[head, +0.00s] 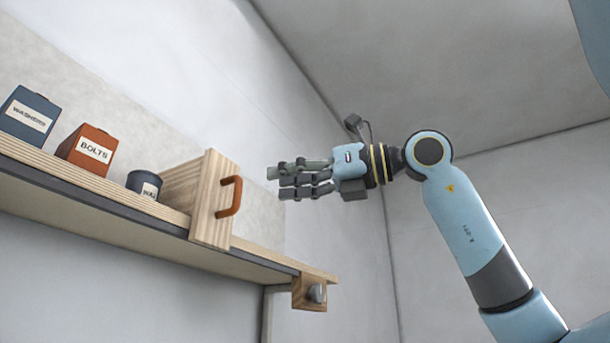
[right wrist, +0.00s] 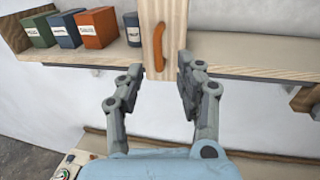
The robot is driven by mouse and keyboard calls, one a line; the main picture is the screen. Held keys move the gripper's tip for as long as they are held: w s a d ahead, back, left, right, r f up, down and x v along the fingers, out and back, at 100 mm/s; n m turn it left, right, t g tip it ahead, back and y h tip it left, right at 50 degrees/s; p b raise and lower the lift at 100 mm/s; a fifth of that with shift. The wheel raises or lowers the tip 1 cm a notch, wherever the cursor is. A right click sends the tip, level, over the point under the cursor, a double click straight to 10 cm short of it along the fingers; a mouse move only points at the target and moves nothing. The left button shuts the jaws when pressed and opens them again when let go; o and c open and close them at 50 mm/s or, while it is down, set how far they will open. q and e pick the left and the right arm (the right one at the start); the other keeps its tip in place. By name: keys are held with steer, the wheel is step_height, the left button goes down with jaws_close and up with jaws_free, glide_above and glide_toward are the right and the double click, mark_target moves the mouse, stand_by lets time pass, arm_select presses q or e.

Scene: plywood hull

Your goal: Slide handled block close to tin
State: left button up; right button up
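The handled block (head: 212,205) is pale wood with an orange handle (head: 231,197) on its front face. It stands upright on the wall shelf, and it also shows in the right wrist view (right wrist: 176,28). The tin (head: 145,184) is a small dark cylinder with a white label, just left of the block; it shows in the right wrist view too (right wrist: 132,30). I cannot tell how wide the gap between them is. My right gripper (head: 272,180) is open and empty, its fingers pointing at the handle. It looks apart from the block. My left gripper is out of view.
The shelf (head: 258,257) has a plywood front edge, with bare board right of the block. Left of the tin stand an orange bolts box (head: 84,152) and a blue washers box (head: 25,118). A wooden bracket with a grey knob (head: 312,292) hangs below the shelf's right end.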

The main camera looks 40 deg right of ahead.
steer(key=shift+v, duration=1.55)
